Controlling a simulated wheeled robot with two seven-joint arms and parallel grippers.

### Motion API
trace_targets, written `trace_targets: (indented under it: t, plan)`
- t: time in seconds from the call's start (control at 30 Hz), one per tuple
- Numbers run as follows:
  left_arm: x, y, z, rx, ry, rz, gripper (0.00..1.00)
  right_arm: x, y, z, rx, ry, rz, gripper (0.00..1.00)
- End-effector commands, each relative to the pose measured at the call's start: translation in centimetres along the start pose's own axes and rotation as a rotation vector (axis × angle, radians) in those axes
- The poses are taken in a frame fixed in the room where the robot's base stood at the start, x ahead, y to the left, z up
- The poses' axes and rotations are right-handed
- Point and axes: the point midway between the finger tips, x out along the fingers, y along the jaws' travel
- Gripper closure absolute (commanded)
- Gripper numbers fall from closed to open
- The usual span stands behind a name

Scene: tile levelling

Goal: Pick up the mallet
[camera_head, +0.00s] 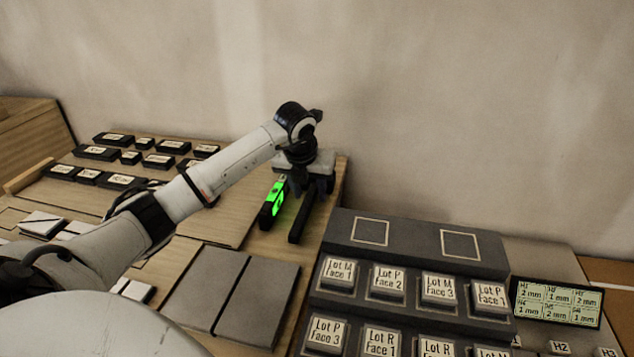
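My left gripper (309,190) is above the far edge of the wooden bench, and its two dark fingers appear apart. Just left of the fingers is a black bar-shaped tool with a bright green face (273,203). A dark narrow bar (300,222) runs toward the viewer below the fingers; I cannot tell whether it is part of a tool or of the gripper. I cannot make out a mallet for certain; the gripper and wrist hide part of this spot. My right gripper is out of view.
Dark labelled blocks (97,153) stand in rows at the back left. Grey tiles (258,298) lie at the front middle. A dark stepped rack (413,247) holds labelled tiles (339,275) on the right, beside a small display (556,302). A wall closes the back.

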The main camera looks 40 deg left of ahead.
Motion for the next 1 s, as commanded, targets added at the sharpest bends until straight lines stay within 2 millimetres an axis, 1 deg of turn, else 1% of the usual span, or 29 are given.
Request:
trace_targets:
  t: [0.57, 0.6, 0.67, 0.8, 0.83, 1.0]
  plan:
    - [0.40, -0.01, -0.16, -0.001, 0.000, -0.001, 0.61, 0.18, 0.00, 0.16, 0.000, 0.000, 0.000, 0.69]
    - [0.40, -0.01, -0.16, 0.000, 0.000, -0.001, 0.63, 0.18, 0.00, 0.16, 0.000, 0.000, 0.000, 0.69]
    - [0.39, -0.01, -0.16, 0.000, 0.000, 0.000, 0.73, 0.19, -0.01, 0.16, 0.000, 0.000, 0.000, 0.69]
    - [0.39, 0.00, -0.16, 0.000, 0.000, 0.000, 0.96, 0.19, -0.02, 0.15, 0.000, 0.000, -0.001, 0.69]
    - [0.39, 0.00, -0.16, 0.000, 0.000, 0.000, 1.00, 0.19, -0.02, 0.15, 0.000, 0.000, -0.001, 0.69]
    - [0.25, -0.01, 0.02, -0.001, -0.005, -0.002, 1.00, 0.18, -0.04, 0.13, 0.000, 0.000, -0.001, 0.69]
